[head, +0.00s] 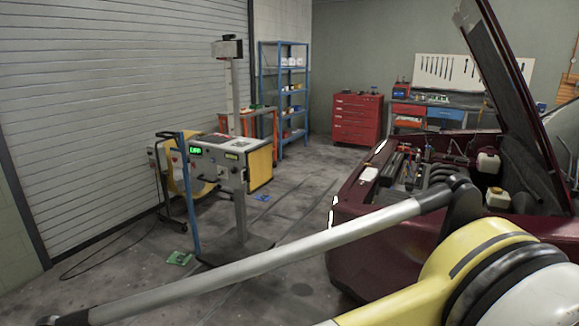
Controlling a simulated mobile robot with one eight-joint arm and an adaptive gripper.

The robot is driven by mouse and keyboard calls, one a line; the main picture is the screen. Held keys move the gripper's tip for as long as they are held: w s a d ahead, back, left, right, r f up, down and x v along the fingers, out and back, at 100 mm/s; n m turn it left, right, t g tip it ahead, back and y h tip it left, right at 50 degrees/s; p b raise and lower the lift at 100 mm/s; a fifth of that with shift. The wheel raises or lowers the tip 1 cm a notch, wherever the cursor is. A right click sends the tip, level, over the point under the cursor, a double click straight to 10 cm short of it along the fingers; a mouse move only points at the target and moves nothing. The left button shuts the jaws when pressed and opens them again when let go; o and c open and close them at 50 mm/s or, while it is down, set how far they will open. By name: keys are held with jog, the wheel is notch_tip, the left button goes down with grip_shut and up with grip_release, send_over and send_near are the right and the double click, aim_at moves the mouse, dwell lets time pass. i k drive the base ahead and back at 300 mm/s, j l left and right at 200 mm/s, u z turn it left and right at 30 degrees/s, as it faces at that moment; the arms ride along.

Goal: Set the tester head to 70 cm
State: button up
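What looks like the tester (239,205) stands on the floor left of the car, on a dark flat base. No height scale is legible. My arm crosses the foreground; my gripper is not in view.
A dark red car (385,235) with its hood raised fills the right. A blue upright pole (190,200) and a wheeled cart (170,185) stand left of the tester. A cable lies on the floor at left. Open floor lies between tester and car. A red tool cabinet (357,118) stands behind.

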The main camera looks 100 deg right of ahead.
aim_at(205, 170)
jog(key=z, duration=2.85)
jog(key=i+j+z, duration=0.1)
jog(key=i+j, duration=0.25)
jog(key=i, duration=0.3)
jog(key=i+j+z, duration=0.1)
jog(key=i+j, duration=0.35)
jog(key=i, duration=0.2)
jog(key=i+j, duration=0.45)
jog(key=i, duration=0.15)
jog(key=i+l+z, duration=0.05)
